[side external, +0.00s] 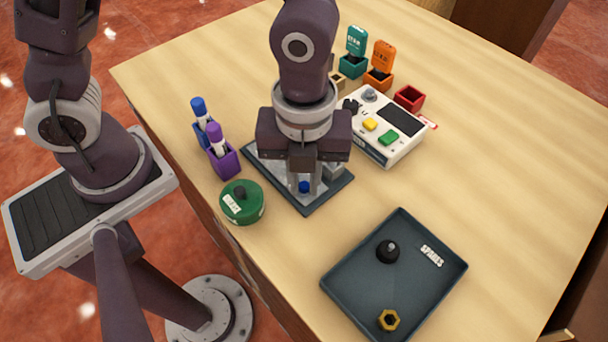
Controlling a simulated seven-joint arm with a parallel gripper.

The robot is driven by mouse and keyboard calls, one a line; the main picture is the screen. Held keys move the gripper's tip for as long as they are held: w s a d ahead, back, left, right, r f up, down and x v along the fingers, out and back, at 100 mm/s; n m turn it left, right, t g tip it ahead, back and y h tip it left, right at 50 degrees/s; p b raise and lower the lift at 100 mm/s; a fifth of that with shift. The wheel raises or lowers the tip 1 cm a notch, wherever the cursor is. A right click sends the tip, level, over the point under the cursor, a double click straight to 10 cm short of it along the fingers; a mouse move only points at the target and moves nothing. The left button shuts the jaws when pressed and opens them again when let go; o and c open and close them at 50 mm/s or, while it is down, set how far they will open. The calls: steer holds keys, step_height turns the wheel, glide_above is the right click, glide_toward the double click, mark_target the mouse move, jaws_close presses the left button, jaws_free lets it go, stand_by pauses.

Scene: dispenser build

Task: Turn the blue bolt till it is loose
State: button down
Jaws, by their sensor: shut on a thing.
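The blue bolt (304,187) shows as a small blue head low between the fingers of my gripper (305,185). My gripper points straight down over a grey plate with a dark base (326,198) on the table. Its fingers are shut on the blue bolt. The bolt's lower part and much of the plate behind it are hidden by my gripper, so I cannot tell how far the bolt sits in the plate.
A green round container (242,203) and blue and purple marker holders (223,163) stand close on the left. A white control box (385,128) stands behind right. A dark spares tray (355,287) holds a black knob and a yellow nut. The table's right side is clear.

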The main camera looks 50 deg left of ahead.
steer(key=n, duration=0.7)
steer(key=shift+w, duration=0.15)
steer(key=n, duration=0.3)
steer(key=shift+n, duration=0.4)
steer(key=n, duration=0.3)
steer(key=shift+w+n, duration=0.1)
steer(key=shift+n, duration=0.2)
steer(key=n, duration=0.6)
steer(key=shift+w, duration=0.1)
steer(key=n, duration=0.5)
steer(key=shift+a+n, duration=0.15)
steer(key=shift+n, duration=0.15)
steer(key=c, duration=1.4)
jaws_free()
